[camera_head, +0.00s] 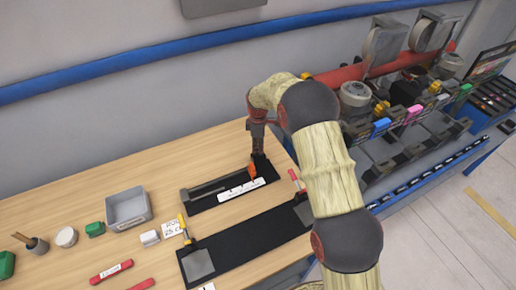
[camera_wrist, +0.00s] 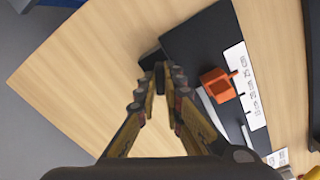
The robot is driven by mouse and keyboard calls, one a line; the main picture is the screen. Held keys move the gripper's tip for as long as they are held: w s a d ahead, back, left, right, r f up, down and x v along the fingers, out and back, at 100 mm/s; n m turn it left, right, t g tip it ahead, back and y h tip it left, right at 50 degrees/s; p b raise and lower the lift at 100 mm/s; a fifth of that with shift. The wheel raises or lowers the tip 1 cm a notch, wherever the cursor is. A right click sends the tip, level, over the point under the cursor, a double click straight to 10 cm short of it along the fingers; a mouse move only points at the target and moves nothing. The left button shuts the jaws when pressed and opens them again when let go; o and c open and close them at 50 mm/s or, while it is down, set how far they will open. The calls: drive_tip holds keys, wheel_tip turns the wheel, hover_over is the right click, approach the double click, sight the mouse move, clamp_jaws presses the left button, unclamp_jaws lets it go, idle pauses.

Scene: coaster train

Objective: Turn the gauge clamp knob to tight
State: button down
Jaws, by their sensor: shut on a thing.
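The gauge lies on the table as a dark base (camera_head: 204,206) with a long grey bar (camera_head: 210,188), a white marked scale (camera_head: 242,189) and an orange piece (camera_head: 253,171) near its right end. In the wrist view, the orange piece (camera_wrist: 218,84) stands beside the white scale (camera_wrist: 246,85), right of my fingers. My gripper (camera_wrist: 159,78) points down at the gauge's end, its fingertips closed around a small dark part, which appears to be the clamp knob (camera_wrist: 159,71). The fingers hide most of it, so its turn position cannot be told. My gripper (camera_head: 258,148) also shows in the head view.
A second black mat (camera_head: 245,243) with a grey plate (camera_head: 198,264) lies in front. A grey bin (camera_head: 127,207), green blocks and red sticks are at left. A crowded train of carts (camera_head: 410,130) stands at right. Bare table lies left of the gauge.

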drive_tip(key=m, duration=0.7)
drive_tip(key=shift+r, duration=0.1)
drive_tip(key=m, duration=0.6)
drive_tip(key=shift+m, duration=0.4)
drive_tip(key=m, duration=0.6)
drive_tip(key=shift+w+p, duration=0.1)
drive_tip(key=shift+p, duration=0.2)
drive_tip(key=m, duration=0.5)
drive_tip(key=shift+m, duration=0.4)
drive_tip(key=c, duration=2)
unclamp_jaws()
drive_tip(key=shift+o, duration=0.4)
wheel_tip(320, 180, up, 12)
